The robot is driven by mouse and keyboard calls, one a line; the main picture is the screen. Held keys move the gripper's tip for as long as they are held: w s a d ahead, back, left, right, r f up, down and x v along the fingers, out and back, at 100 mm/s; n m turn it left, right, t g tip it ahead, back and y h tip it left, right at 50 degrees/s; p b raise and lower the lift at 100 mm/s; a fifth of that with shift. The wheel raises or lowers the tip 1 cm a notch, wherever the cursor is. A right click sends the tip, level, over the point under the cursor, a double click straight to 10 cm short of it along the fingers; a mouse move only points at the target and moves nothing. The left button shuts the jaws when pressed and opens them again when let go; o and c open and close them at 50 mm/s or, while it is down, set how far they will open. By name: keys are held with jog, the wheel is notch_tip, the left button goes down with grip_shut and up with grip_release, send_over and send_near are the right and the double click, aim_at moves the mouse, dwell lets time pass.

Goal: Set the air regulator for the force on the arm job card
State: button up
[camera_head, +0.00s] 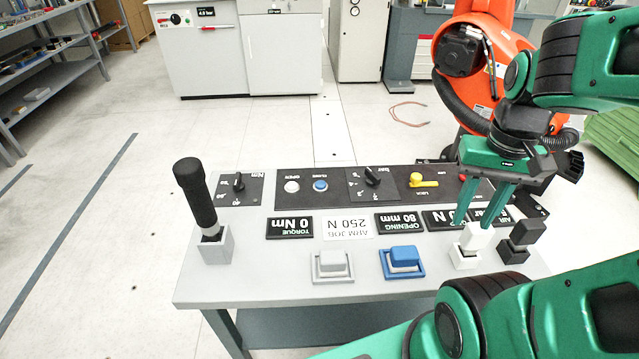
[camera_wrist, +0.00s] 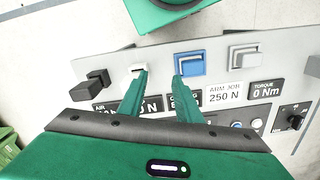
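The white arm job card (camera_head: 347,227) on the grey console (camera_head: 200,289) reads 250 N. It also shows in the wrist view (camera_wrist: 223,96). A black knob (camera_head: 372,176) on a dark panel, with a scale whose unit looks like bar, seems to be the air regulator. My gripper (camera_head: 475,222) is open and points down near a small white block (camera_head: 474,237), right of that knob. In the wrist view the fingers (camera_wrist: 158,76) stand apart with nothing held between them. The white block shows at the left fingertip (camera_wrist: 138,69); contact is unclear. The force display (camera_wrist: 153,104) is partly hidden.
A yellow lever (camera_head: 424,181) sits right of the knob. Displays read torque 0 Nm (camera_head: 290,228) and opening 80 mm (camera_head: 399,223). Grey (camera_head: 332,264) and blue (camera_head: 404,258) buttons lie in front. A tall black handle (camera_head: 195,195) stands left. An orange robot (camera_head: 500,60) stands behind.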

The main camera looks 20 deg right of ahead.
grip_shut()
dwell(1.9)
